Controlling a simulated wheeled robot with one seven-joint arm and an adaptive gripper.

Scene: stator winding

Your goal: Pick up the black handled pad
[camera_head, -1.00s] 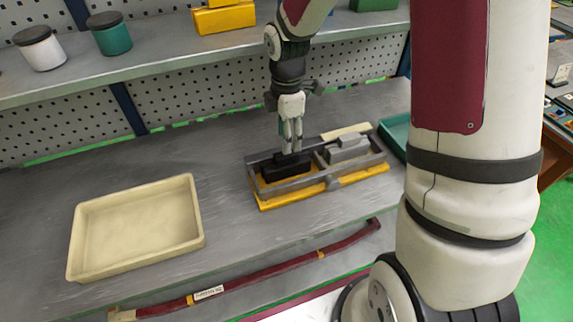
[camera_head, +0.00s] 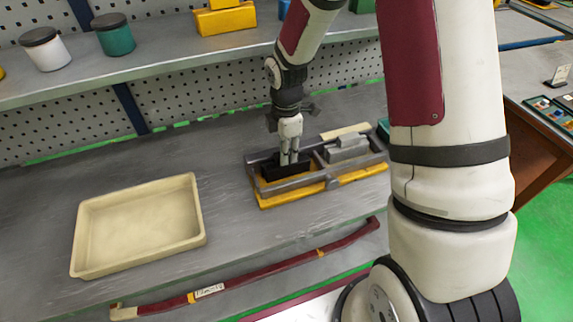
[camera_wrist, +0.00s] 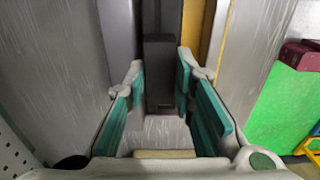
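The black handled pad (camera_head: 286,171) lies in the left compartment of a grey-framed holder with a yellow base (camera_head: 318,188). My gripper (camera_head: 289,160) points down at it, with its fingertips at the pad's raised part. In the wrist view my gripper (camera_wrist: 160,75) has its two teal-lined fingers apart, with the dark handle (camera_wrist: 160,58) between them. A gap shows beside the handle, mainly on the left. The fingers hide part of the pad in the head view.
A grey block (camera_head: 346,149) sits in the holder's right compartment. A cream tray (camera_head: 139,225) stands on the bench at the left, with bare bench between it and the holder. A shelf with jars runs above the back.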

